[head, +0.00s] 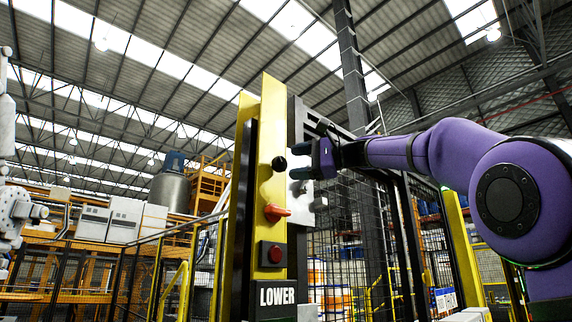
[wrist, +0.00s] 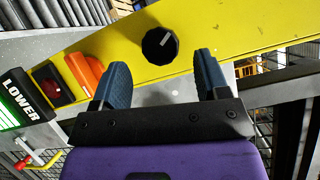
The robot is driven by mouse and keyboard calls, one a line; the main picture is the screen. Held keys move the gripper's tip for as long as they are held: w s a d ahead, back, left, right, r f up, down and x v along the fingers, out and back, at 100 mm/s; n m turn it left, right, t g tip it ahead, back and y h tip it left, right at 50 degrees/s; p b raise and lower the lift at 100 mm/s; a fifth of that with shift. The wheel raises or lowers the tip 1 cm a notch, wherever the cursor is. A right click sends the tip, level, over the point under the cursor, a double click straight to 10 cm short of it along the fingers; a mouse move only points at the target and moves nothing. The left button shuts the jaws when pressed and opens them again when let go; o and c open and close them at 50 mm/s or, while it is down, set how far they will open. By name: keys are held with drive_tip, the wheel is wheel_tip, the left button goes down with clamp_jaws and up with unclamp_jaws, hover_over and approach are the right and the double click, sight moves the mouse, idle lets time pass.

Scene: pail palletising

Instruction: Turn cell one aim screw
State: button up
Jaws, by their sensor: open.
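A black round knob with a white pointer line, which looks like the aim screw (wrist: 160,45), sits on the face of a yellow post (wrist: 225,40). In the head view the same knob (head: 279,163) is high on the post, above an orange handle. My gripper (wrist: 160,67) is open, with its two blue fingers apart and nothing between them. In the wrist view the knob lies just beyond the fingertips, roughly centred between them. In the head view my gripper (head: 309,163) is just right of the knob. I cannot tell whether the fingers touch the post.
An orange handle (head: 277,212) and a red button (head: 274,254) sit below the knob, above a LOWER sign (head: 277,297). The handle (wrist: 85,72) is close to the left finger in the wrist view. Mesh fencing (head: 340,215) stands behind my arm.

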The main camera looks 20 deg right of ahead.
drive_tip(key=v, duration=0.6)
drive_tip(key=shift+s+d, duration=0.15)
idle(0.3)
drive_tip(key=s+f+n+g+h, duration=0.2)
drive_tip(key=s+f, duration=0.6)
drive_tip(key=f, duration=0.9)
drive_tip(key=s+a+f+n+g+h, duration=0.1)
drive_tip(key=s+f+n+h, duration=0.3)
drive_tip(key=f, duration=1.3)
drive_tip(key=s+f+n+g+h, duration=0.3)
drive_tip(key=s+f+h, duration=0.5)
drive_tip(key=s+f, duration=0.5)
wheel_tip(320, 180, down, 5)
drive_tip(key=shift+s+a+f+n, duration=0.15)
drive_tip(key=shift+s+a+n, duration=0.1)
drive_tip(key=shift+n, duration=0.35)
